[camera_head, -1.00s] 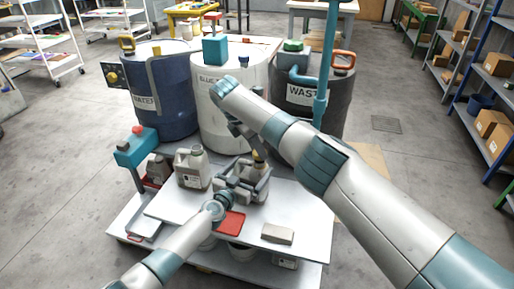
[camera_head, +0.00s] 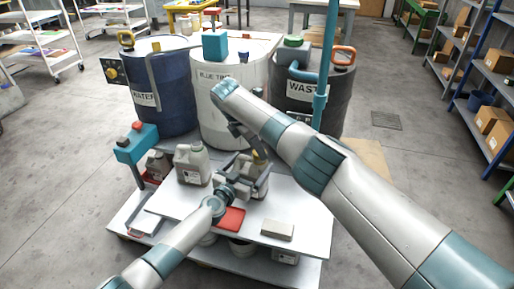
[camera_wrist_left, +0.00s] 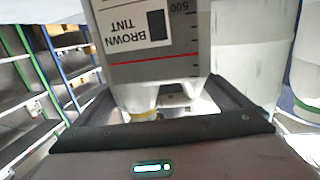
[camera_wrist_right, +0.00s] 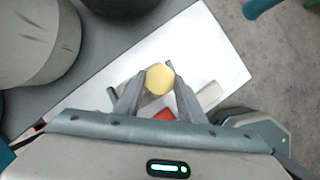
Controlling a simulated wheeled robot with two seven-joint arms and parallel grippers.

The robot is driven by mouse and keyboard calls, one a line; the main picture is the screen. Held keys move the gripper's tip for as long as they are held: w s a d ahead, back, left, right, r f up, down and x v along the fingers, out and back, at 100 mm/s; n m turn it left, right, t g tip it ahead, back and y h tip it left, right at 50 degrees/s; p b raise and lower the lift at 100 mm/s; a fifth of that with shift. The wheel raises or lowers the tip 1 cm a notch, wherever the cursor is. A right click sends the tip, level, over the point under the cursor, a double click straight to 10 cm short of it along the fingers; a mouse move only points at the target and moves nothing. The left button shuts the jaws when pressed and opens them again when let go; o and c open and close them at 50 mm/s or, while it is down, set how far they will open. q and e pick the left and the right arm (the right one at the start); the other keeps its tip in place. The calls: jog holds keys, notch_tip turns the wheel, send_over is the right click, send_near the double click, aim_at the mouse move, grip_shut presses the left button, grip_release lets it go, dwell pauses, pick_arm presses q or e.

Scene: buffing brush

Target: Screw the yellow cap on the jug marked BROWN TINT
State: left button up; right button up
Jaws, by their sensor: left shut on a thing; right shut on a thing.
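The grey jug (camera_head: 252,178) stands over the white bench top, partly hidden by my arms. In the left wrist view its label reads BROWN TINT (camera_wrist_left: 135,35). My left gripper (camera_head: 245,184) is shut on the jug's body. The yellow cap (camera_head: 258,155) is at the jug's top, and it shows as a round disc in the right wrist view (camera_wrist_right: 159,80). My right gripper (camera_wrist_right: 152,80) is shut on the cap from above, a fingertip on each side. I cannot tell whether the cap is threaded onto the neck.
Another grey jug (camera_head: 192,164) stands left on the bench top (camera_head: 185,208). A red tray (camera_head: 231,218) and a pale block (camera_head: 277,230) lie in front. Large drums marked WATER (camera_head: 163,88), BLUE TINT (camera_head: 215,105) and WASTE (camera_head: 305,105) stand behind.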

jog(key=shift+f, duration=0.55)
dwell(0.4)
pick_arm(q)
jog(key=c, duration=0.6)
pick_arm(e)
jog(key=o, duration=0.7)
jog(key=shift+c, duration=0.2)
jog(key=o, duration=0.4)
jog(key=shift+c, duration=0.2)
jog(key=shift+r, duration=0.1)
jog(key=shift+r, duration=2.15)
jog(key=shift+c, duration=0.3)
